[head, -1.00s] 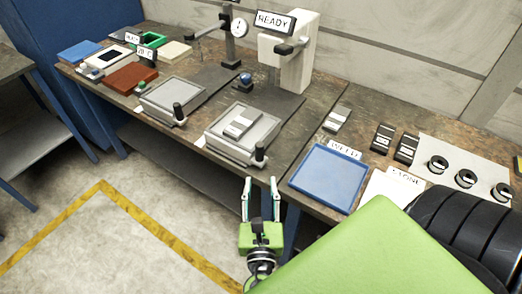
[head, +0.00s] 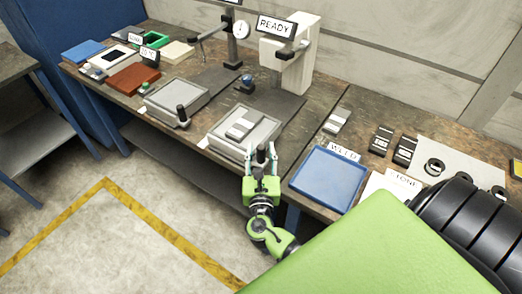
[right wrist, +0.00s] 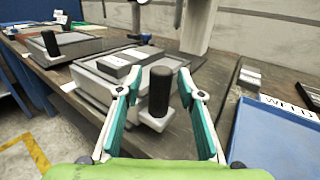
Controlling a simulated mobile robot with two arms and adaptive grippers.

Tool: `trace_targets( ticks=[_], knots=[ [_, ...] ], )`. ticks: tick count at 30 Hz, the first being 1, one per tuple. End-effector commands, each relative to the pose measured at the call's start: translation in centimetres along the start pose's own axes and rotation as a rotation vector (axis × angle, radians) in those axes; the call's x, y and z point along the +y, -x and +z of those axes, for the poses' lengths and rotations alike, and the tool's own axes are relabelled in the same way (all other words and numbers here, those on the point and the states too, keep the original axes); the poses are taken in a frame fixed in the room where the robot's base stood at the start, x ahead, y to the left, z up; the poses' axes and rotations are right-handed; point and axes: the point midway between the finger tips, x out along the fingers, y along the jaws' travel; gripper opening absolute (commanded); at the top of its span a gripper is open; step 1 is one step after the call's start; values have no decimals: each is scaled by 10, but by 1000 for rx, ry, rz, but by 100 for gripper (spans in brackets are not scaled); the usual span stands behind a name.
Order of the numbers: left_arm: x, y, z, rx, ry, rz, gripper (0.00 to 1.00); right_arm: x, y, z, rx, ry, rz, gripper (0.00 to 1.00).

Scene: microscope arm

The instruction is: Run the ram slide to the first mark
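In front of the white column machine (head: 296,66) with the READY sign is a grey slide table (head: 222,138), with a small ribbed block (head: 241,126) on top. A black upright handle (head: 261,152) stands at its front right corner. I take this to be the ram slide; no travel mark is readable. My right gripper (head: 262,160) is at this handle. In the right wrist view, the right gripper (right wrist: 160,84) is open, its fingers on either side of the handle (right wrist: 160,92), with gaps visible. My left gripper is not in view.
A similar grey slide (head: 172,98) with a black handle stands to the left. A blue tray (head: 328,178) is close on the right, by the WELD sign (head: 344,151). Dark blocks (head: 382,138) and black rings (head: 434,167) lie farther right. Open floor is in front.

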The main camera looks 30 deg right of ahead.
Motion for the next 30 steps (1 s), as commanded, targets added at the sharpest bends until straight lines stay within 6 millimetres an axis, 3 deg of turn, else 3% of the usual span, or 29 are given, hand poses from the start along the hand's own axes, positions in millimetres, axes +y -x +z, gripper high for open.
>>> trace_targets(
  ticks=[4,8,16,24,30],
  knots=[
    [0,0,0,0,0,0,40,0,0,0,0,0,0,33],
    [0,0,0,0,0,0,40,0,0,0,0,0,0,0],
    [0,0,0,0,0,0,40,-7,-10,0,-2,3,0,0],
    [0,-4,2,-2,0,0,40,-48,-72,0,-6,6,-2,0],
    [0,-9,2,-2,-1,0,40,-71,-105,0,-3,4,-1,0]
  ],
)
